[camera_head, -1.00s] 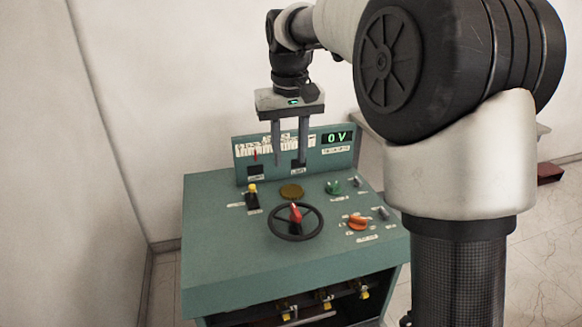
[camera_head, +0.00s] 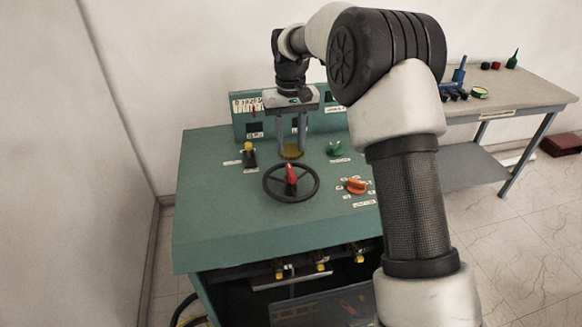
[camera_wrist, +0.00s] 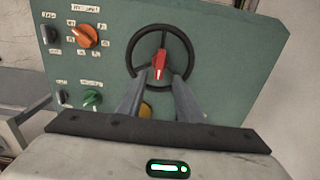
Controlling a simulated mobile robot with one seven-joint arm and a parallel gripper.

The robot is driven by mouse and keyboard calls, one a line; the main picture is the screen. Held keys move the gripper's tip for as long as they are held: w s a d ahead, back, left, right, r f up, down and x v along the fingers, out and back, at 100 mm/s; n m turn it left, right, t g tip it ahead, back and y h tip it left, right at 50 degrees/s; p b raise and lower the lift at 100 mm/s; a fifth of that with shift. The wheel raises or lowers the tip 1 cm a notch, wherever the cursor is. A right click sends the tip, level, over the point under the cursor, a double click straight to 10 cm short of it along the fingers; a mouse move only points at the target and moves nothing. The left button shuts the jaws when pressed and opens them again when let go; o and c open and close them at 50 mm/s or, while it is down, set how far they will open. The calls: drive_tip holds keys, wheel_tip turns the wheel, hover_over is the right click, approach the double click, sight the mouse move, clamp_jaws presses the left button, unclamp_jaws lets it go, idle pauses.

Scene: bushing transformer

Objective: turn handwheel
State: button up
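The handwheel (camera_head: 312,194) is a black ring with spokes and a red pointed handle (camera_head: 291,174) at its middle, on the sloped top of a green console (camera_head: 215,235). In the wrist view the handwheel (camera_wrist: 134,52) lies just beyond my fingertips, with the red handle (camera_wrist: 160,66) between their lines. My gripper (camera_head: 292,152) is open and empty, fingers pointing down behind the wheel, near a yellow-brown round button (camera_head: 292,153). It also shows in the wrist view (camera_wrist: 158,84). I cannot tell its exact height above the panel.
A table (camera_head: 530,97) with small items stands at the right. My arm hides the console's right side.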

sight(291, 170)
wheel_tip(291, 170, down, 9)
drive_tip(key=shift+r, duration=0.1)
idle(0.3)
clamp_jaws()
